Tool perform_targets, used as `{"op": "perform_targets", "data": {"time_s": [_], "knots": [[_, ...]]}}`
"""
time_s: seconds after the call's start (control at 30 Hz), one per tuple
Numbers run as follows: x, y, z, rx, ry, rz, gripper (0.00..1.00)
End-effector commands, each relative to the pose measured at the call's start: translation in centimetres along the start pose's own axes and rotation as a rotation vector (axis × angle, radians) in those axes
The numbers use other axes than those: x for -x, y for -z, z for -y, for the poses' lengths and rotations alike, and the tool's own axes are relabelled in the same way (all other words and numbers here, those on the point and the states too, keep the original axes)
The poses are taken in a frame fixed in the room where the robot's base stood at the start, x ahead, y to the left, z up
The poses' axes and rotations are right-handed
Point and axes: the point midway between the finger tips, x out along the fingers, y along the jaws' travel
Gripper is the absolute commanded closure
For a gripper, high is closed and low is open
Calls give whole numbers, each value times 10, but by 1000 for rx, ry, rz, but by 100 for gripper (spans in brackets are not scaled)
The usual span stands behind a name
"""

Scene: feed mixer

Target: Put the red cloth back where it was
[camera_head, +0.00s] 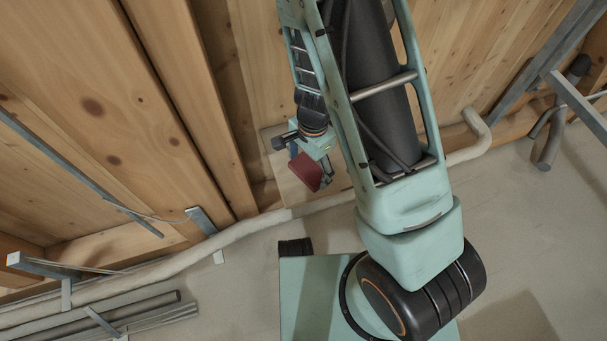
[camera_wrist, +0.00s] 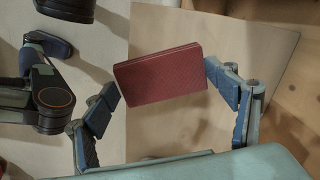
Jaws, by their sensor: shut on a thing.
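The red cloth (camera_head: 305,172) looks like a flat, dark red folded block. In the wrist view the cloth (camera_wrist: 160,75) sits between the two blue finger pads of my gripper (camera_wrist: 162,80), slightly tilted. My gripper (camera_head: 311,168) is shut on it. In the head view the cloth and gripper appear in front of a pale square board (camera_head: 279,180). That board also shows behind the cloth in the wrist view (camera_wrist: 255,55). I cannot tell how far the cloth is from the board. Part of the board is hidden by my arm and gripper.
A pale pipe (camera_head: 235,232) runs along the foot of the wooden planks (camera_head: 120,100). Grey metal brackets (camera_head: 201,220) stick out at the left, with long pipes (camera_head: 130,318) below. A metal frame (camera_head: 580,105) stands at the right. Bare floor (camera_head: 520,220) lies at lower right.

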Motion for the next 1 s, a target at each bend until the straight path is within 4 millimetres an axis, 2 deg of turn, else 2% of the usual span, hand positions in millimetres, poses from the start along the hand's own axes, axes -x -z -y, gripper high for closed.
{"op": "perform_targets", "data": {"time_s": [0.03,0.27,0.5,0.83,0.87,1.0], "knots": [[-7,-1,4,2,-1,0,44],[-18,-3,13,1,-1,0,44],[-50,-3,14,-2,-1,1,44],[-51,-2,14,0,0,0,44],[-52,-2,14,0,0,0,20],[-51,-2,14,0,0,0,5]]}}
